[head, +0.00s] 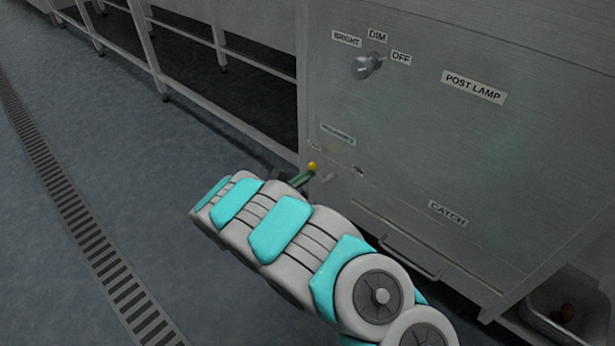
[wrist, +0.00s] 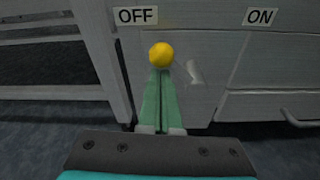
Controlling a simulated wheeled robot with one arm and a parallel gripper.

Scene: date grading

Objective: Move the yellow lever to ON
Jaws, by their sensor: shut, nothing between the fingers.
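The yellow lever knob (wrist: 161,55) shows in the wrist view just below and right of the OFF label (wrist: 137,16). The ON label (wrist: 262,16) is farther right on the same panel. In the head view the yellow knob (head: 312,166) is small, low on the metal cabinet. My gripper (wrist: 162,76) has its green fingers together and empty, with the tips right at the knob. I cannot tell whether they touch it. The lever's stem is not clear; a pale grey piece (wrist: 194,73) shows right of the knob. My arm covers the cabinet's lower left in the head view.
The cabinet (head: 450,150) also bears a POST LAMP plate (head: 474,88), a rotary knob (head: 367,65) with BRIGHT, DIM and OFF labels, and a CATCH label (head: 447,213) above a bar handle (head: 408,258). A bin (head: 540,318) stands at lower right. Open floor lies left.

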